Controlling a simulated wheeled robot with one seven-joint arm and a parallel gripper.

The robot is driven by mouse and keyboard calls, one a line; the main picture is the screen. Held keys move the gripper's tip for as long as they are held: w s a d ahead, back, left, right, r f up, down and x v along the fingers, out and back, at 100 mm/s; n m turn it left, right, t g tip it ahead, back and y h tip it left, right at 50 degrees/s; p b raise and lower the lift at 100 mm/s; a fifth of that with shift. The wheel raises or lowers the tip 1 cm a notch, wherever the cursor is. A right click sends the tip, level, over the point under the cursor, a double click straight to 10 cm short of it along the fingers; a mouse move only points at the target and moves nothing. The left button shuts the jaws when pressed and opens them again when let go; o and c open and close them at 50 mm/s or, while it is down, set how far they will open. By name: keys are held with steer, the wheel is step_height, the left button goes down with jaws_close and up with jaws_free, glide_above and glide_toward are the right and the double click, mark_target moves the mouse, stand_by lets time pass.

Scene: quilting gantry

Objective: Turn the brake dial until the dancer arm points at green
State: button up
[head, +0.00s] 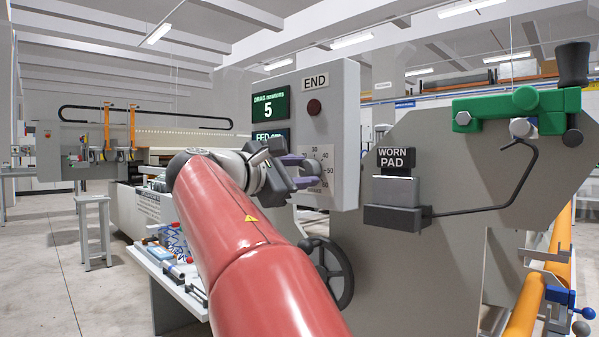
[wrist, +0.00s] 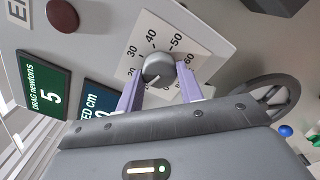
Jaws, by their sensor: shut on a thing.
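In the head view my gripper (head: 303,172) is at the scale plate (head: 325,158) and hides the knob. A pale mark shows on the knob, but I cannot tell its exact reading. The green drag display (head: 270,105) reads 5 newtons. I cannot make out a dancer arm or its green mark for certain.
A grey panel (head: 345,115) carries an END sign and a dark red button (head: 314,107). Right of it are a WORN PAD block (head: 397,190), a bent dark rod and a green clamp (head: 515,107). A black handwheel (head: 335,272) is below the panel.

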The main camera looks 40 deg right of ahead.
steer(key=shift+m, duration=0.4)
steer(key=shift+f+m+b, duration=0.1)
steer(key=shift+m+b, duration=0.6)
steer(key=shift+m, duration=0.2)
steer(key=shift+m+b, duration=0.9)
steer(key=shift+m, duration=1.2)
steer(key=o, duration=1)
